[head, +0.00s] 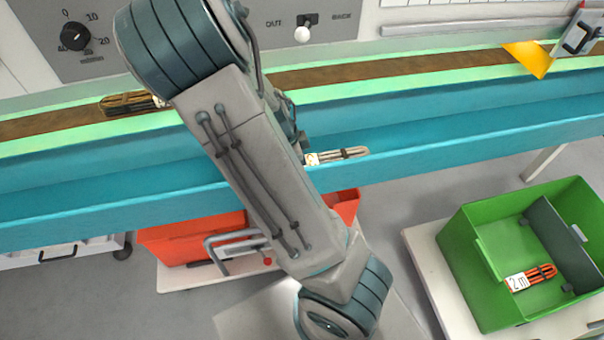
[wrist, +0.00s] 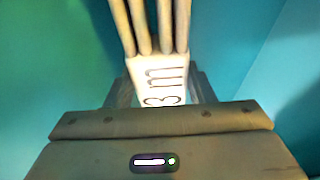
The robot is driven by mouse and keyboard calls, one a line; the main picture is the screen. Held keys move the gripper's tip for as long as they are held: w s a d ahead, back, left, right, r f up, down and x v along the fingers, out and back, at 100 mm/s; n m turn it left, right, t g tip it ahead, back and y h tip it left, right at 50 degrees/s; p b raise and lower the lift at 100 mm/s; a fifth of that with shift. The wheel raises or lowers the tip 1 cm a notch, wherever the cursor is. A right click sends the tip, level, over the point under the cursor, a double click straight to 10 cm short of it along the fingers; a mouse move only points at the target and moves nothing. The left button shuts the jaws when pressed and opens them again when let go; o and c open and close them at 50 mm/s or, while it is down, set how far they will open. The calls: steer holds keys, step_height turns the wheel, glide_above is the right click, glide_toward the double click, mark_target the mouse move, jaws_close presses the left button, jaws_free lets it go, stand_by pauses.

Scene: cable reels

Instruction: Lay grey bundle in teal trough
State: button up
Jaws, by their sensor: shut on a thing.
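The grey bundle (head: 343,155) has a white label and shows just right of my forearm in the head view, in front of the teal trough (head: 440,135). In the wrist view the bundle (wrist: 158,25) points away from me, with "3 m" on its label. My gripper (wrist: 158,88) is shut on the bundle at the label, one finger on each side. Teal surfaces of the trough fill the wrist view around it. I cannot tell whether the bundle touches the trough. In the head view my arm mostly hides the gripper.
A brown conveyor belt (head: 400,70) runs behind the trough, with a dark bundle (head: 128,103) at left and a yellow deflector (head: 528,57) at right. A red bin (head: 185,240) stands below. A green bin (head: 480,270) at right holds an orange bundle (head: 535,276).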

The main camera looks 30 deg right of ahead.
steer(key=shift+f+b, duration=0.7)
steer(key=shift+f, duration=1.3)
steer(key=shift+f, duration=0.1)
steer(key=o, duration=1.3)
steer(key=p+v, duration=0.5)
steer(key=v, duration=0.7)
